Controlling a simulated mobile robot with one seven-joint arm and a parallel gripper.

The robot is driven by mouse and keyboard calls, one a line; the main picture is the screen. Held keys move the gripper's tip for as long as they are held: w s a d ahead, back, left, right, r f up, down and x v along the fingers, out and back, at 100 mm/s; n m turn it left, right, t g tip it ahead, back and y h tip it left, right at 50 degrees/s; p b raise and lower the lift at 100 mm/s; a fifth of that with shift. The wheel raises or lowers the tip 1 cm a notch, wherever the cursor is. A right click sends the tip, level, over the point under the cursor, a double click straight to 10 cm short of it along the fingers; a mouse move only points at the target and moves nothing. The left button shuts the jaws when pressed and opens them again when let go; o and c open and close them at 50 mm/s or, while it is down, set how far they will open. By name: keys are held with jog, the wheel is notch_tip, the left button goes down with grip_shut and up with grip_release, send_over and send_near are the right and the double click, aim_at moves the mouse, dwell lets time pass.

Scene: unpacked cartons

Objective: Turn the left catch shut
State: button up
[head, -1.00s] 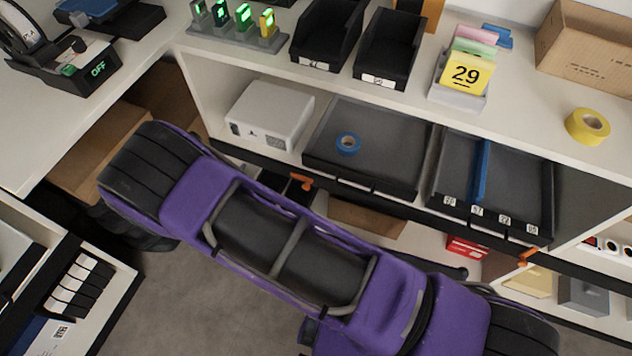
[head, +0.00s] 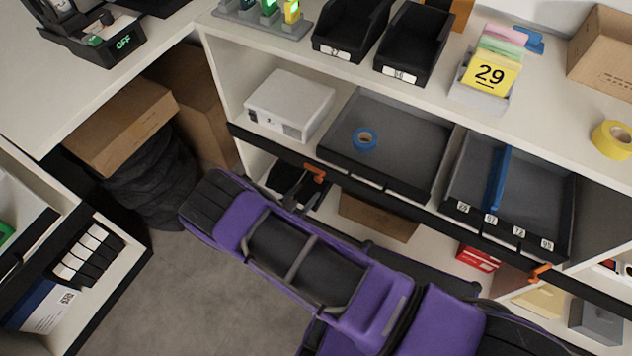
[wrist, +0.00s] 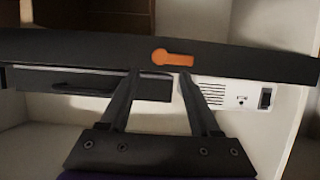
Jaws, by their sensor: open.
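The left catch (head: 316,171) is a small orange lever on the black rail (head: 380,206) below the shelf trays. In the wrist view the left catch (wrist: 173,58) lies roughly level along the rail, its rounded end to the left. My gripper (wrist: 160,76) is open and empty, its two dark fingers pointing at the rail, with the catch just past the tips and a little right of their middle. I cannot tell whether a finger touches it. In the head view my gripper (head: 297,195) is just below the catch, partly hidden by my purple arm.
A second orange catch (head: 540,273) is farther right on the rail. Cartons (head: 122,125) stand at left. Open floor (head: 190,300) lies below my arm.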

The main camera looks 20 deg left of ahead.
aim_at(317, 180)
jog(key=x, duration=0.7)
jog(key=shift+w+f+b, duration=0.1)
jog(key=shift+b, duration=0.25)
grip_shut()
